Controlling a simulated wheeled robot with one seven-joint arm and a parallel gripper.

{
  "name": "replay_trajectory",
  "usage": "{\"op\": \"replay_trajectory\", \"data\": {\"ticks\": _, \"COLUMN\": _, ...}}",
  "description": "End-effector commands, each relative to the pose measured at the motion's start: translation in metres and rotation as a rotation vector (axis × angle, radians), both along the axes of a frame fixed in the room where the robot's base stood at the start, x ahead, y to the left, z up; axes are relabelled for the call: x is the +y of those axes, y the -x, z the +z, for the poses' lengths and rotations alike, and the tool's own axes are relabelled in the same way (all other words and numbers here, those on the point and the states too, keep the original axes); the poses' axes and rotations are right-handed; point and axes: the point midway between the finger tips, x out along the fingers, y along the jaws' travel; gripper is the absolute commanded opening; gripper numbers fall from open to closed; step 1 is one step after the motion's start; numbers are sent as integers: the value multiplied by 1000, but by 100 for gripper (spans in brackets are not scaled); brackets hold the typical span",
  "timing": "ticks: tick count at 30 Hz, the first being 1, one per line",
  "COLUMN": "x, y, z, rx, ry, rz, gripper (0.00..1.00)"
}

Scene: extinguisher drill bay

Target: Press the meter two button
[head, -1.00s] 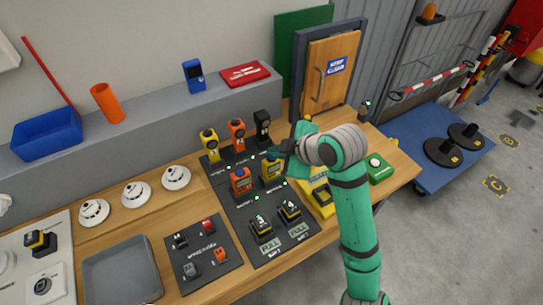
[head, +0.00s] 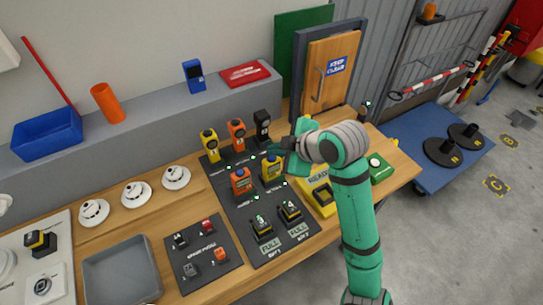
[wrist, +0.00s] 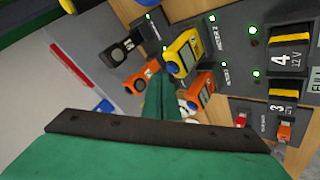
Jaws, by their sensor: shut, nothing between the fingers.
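The yellow meter (head: 271,168), beside the "METER 2" label, stands on the dark panel (head: 255,215) on the workbench. An orange meter (head: 241,181) stands to its left. In the wrist view the yellow meter (wrist: 183,52) and the orange meter (wrist: 199,92) are near my fingertips. My gripper (head: 275,147) is shut and empty, above and behind the yellow meter in the head view. The shut fingers also show in the wrist view (wrist: 160,98). I see no clear gap or contact between them and the meter.
A yellow detector (head: 209,145), an orange one (head: 236,135) and a black one (head: 262,126) stand in a row behind. Battery units (head: 262,228) sit in front. A yellow device (head: 322,195) and a green button box (head: 380,168) are to the right.

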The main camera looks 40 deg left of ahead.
Motion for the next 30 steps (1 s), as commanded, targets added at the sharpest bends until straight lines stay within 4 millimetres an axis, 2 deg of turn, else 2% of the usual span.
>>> {"op": "replay_trajectory", "data": {"ticks": 5, "x": 0, "y": 0, "z": 4, "rx": -1, "ry": 0, "rz": 1, "gripper": 0}}
{"op": "replay_trajectory", "data": {"ticks": 24, "x": 0, "y": 0, "z": 56, "rx": 0, "ry": -1, "rz": 1, "gripper": 0}}
{"op": "replay_trajectory", "data": {"ticks": 30, "x": 0, "y": 0, "z": 60, "rx": 0, "ry": -1, "rz": 1, "gripper": 0}}
